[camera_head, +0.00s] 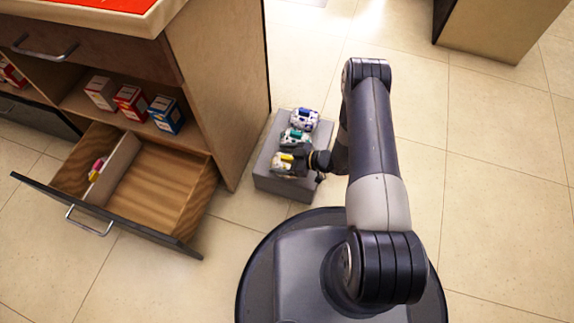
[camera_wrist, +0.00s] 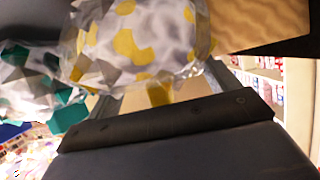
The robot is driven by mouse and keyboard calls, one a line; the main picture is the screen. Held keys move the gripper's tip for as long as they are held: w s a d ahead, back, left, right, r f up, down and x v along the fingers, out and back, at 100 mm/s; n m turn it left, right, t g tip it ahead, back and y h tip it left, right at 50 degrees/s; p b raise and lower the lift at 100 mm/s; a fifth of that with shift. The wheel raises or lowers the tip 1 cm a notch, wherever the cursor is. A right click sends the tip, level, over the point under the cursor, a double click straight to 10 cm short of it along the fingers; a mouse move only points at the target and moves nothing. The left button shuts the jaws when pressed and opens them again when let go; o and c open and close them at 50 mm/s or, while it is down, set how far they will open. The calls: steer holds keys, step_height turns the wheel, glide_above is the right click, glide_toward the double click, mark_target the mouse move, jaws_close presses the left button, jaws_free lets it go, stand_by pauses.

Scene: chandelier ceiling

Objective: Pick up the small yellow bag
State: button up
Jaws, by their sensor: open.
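The small yellow bag, white with yellow and grey patches, sits at the near end of a grey box (camera_head: 267,182) in the head view (camera_head: 282,165). It fills the top middle of the wrist view (camera_wrist: 130,45). My gripper (camera_head: 300,164) is at its right side in the head view. In the wrist view my gripper (camera_wrist: 160,92) is open, with the bag just beyond and partly between its fingers. I cannot tell whether they touch. The bag's right end is partly hidden by my gripper in the head view.
A teal-patched bag (camera_head: 294,139) lies right behind the yellow one, also at left in the wrist view (camera_wrist: 35,85). A purple-patched bag (camera_head: 304,119) is farther back. An open wooden drawer (camera_head: 155,185) and a cabinet (camera_head: 222,90) stand left. Floor at right is clear.

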steer(key=shift+c, duration=0.2)
steer(key=shift+s, duration=0.1)
steer(key=c, duration=1.1)
